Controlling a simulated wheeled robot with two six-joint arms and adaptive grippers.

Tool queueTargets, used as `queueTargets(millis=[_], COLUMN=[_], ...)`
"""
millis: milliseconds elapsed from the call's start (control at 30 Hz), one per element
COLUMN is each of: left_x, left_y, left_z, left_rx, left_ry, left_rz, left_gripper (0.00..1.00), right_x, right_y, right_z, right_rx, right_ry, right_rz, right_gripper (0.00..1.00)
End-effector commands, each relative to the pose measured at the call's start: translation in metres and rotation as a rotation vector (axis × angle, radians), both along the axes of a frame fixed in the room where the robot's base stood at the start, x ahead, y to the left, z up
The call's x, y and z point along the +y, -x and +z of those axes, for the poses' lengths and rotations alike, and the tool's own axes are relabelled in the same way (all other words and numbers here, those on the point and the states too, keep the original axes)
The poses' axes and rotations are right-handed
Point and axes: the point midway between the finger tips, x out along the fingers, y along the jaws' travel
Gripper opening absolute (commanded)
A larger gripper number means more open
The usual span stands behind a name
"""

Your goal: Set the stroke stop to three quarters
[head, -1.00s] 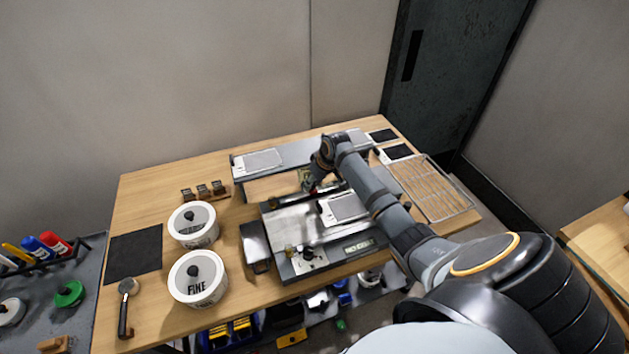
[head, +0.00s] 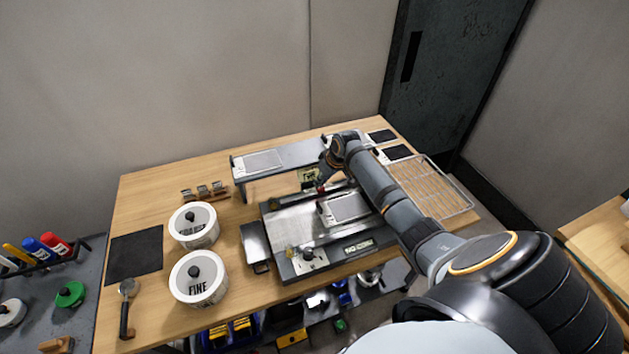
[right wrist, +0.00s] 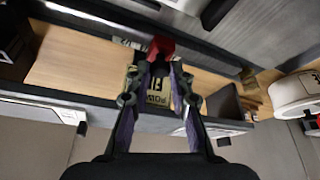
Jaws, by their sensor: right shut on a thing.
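The machine (head: 285,222) is a grey bed on the wooden bench, with a dark rail (head: 290,200) along its far edge. My right gripper (right wrist: 160,62) is shut on a small red block, apparently the stroke stop (right wrist: 161,46), at this rail. In the head view the red stop (head: 321,187) shows as a small patch beneath my right gripper (head: 320,182), right of the rail's middle. The fingers cover part of it. Any scale marks on the rail are too small to read. My left gripper is not in view.
A plate with a pale sheet (head: 345,208) lies on the bed. A raised shelf (head: 290,153) stands behind the rail, with a printed tag (head: 309,174) between. Two white tubs (head: 195,226) (head: 198,280) stand left. A wire rack (head: 430,190) lies right.

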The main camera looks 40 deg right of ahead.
Motion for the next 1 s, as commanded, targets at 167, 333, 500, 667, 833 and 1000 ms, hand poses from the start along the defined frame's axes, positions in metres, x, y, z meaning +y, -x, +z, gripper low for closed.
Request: queueTargets(millis=[167,333,500,667,833,1000], left_x=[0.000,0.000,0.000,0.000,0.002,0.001], left_y=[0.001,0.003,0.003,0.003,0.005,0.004], left_z=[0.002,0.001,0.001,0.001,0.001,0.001], left_rx=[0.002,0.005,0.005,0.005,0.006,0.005], left_ry=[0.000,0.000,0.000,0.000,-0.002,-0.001], left_rz=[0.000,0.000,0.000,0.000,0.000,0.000], left_gripper=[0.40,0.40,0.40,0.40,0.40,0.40], right_x=[-0.009,-0.009,-0.009,-0.009,-0.010,-0.013], right_y=[0.002,0.002,0.002,0.002,0.004,0.016], right_z=[0.000,0.000,0.001,0.001,0.006,0.037], right_rx=[0.000,0.000,0.000,0.000,-0.002,-0.004], right_ry=[0.001,0.002,0.002,0.001,0.002,0.007], right_rz=[-0.002,-0.001,-0.001,-0.001,-0.002,0.001], right_gripper=[0.00,0.25,0.44,0.44,0.44,0.44])
